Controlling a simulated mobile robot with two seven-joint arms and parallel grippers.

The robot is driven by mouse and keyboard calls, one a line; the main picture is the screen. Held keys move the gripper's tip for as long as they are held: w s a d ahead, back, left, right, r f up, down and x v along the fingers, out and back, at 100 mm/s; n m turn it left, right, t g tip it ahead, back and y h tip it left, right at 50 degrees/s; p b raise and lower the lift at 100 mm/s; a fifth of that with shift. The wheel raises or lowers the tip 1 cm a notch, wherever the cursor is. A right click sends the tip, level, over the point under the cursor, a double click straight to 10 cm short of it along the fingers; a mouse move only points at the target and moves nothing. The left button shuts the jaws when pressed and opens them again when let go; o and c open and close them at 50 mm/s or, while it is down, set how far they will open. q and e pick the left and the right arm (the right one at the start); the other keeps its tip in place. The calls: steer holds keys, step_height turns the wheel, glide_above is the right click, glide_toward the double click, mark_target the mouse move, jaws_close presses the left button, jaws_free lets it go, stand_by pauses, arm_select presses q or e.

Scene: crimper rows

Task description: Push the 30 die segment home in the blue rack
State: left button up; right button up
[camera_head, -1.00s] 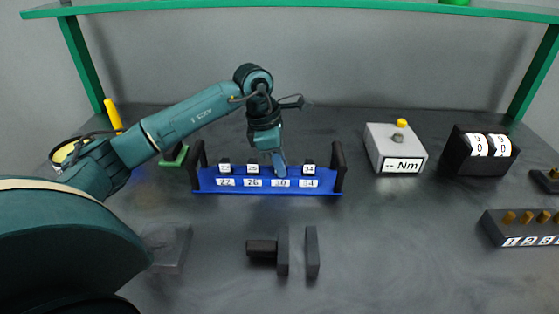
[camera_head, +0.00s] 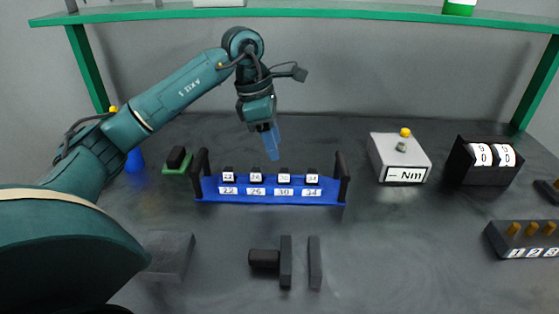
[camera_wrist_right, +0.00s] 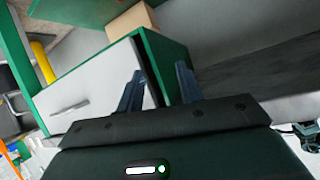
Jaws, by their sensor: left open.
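The blue rack (camera_head: 270,199) stands in the middle of the table in the head view. The 30 die segment (camera_head: 284,174) sits in its third place, above the 30 label. Its top looks about level with its neighbours, though a small gap would be too small to tell. My left gripper (camera_head: 271,145) is above and slightly left of the 30 segment, clear of it, fingers pointing down. It is open and holds nothing visible. My right gripper (camera_wrist_right: 160,88) shows only in the right wrist view, fingers apart and empty.
Other segments (camera_head: 256,174) fill the neighbouring places, between the rack's dark end posts (camera_head: 343,178). A grey torque box (camera_head: 400,158) and a black counter (camera_head: 482,162) stand right. Dark blocks (camera_head: 285,262) lie in front. A green shelf (camera_head: 340,12) crosses above.

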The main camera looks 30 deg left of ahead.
arm_select(q)
steer(key=shift+v, duration=2.35)
